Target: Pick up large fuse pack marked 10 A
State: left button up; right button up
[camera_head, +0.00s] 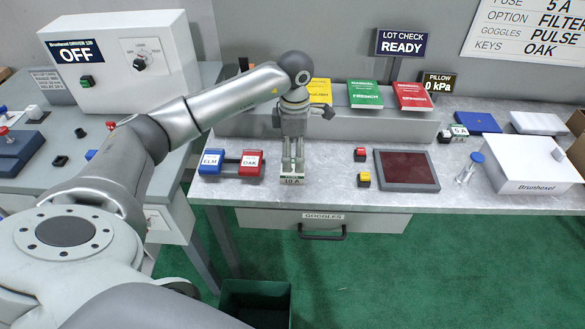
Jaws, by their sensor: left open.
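The large fuse pack marked 10 A (291,181) sits at the front edge of the grey worktop, its label facing me. My left gripper (292,168) points down right at the pack, with its fingers open. The fingers and the pack overlap in this view, so I cannot tell whether they touch or how far the fingers reach around it. My right gripper is not in view.
Blue ELM and red OAK key blocks (231,163) lie close left of the pack. Red and yellow buttons (363,180) and a dark red panel (406,170) are to the right. Smaller packs marked 5 A (459,131) lie farther right. A raised ledge (390,124) with coloured booklets runs behind.

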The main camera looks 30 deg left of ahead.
aim_at(293, 166)
pick_arm(q)
jog(key=shift+s+f+p, duration=0.15)
jog(key=shift+f+p, duration=0.15)
jog(key=shift+f, duration=0.05)
jog(key=f, duration=0.1)
jog(key=f+p, duration=0.1)
jog(key=f, duration=0.1)
jog(key=shift+s+f, duration=0.2)
jog(key=shift+s, duration=0.1)
jog(key=shift+f+p, duration=0.3)
jog(key=shift+f, duration=0.2)
jog(key=c, duration=1.1)
jog(key=shift+w, duration=0.1)
